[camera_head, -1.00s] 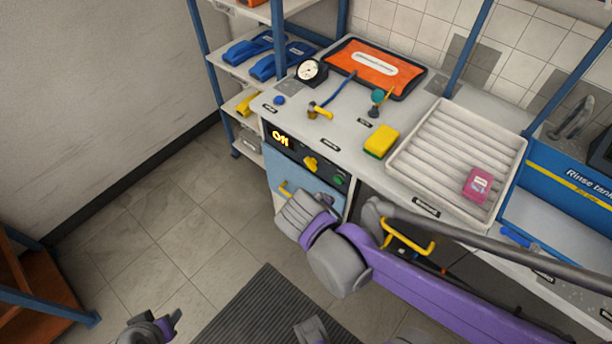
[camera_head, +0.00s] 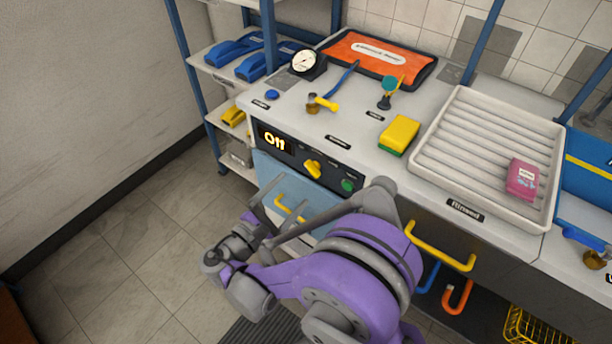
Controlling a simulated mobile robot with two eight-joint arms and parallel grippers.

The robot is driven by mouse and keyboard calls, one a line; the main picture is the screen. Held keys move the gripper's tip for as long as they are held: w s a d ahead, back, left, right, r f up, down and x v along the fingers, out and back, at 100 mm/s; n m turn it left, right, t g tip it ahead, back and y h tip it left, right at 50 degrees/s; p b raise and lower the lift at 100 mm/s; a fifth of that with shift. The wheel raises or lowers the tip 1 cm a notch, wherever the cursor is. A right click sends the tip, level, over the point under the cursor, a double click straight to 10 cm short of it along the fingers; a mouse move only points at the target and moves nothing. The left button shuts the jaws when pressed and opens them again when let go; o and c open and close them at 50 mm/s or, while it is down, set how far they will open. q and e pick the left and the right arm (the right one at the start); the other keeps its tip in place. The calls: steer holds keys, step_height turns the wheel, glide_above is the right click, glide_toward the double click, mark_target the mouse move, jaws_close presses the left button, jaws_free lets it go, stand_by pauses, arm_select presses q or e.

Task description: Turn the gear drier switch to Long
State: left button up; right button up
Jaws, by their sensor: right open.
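The gear drier (camera_head: 300,190) is the unit with a blue door under the left end of the white counter. Its black panel has a lit display (camera_head: 274,142) reading "Off". The yellow rotary switch (camera_head: 313,169) sits right of the display, with small marks around it too small to read. My right gripper (camera_head: 266,196) is open and empty, in front of the blue door, below and left of the switch and apart from it. My left gripper is not in view.
A green button (camera_head: 347,185) is just right of the switch. Yellow handles (camera_head: 440,247) stick out from the drier door and the drawer. A sponge (camera_head: 399,134), a gauge (camera_head: 307,62) and a ribbed white tray (camera_head: 490,150) are on the counter. The floor at left is clear.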

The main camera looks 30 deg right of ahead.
mark_target(310, 172)
steer(key=x, duration=0.7)
steer(key=shift+w+d+b, duration=0.1)
steer(key=shift+d+b, duration=0.1)
steer(key=shift+b, duration=0.2)
steer(key=c, duration=1.4)
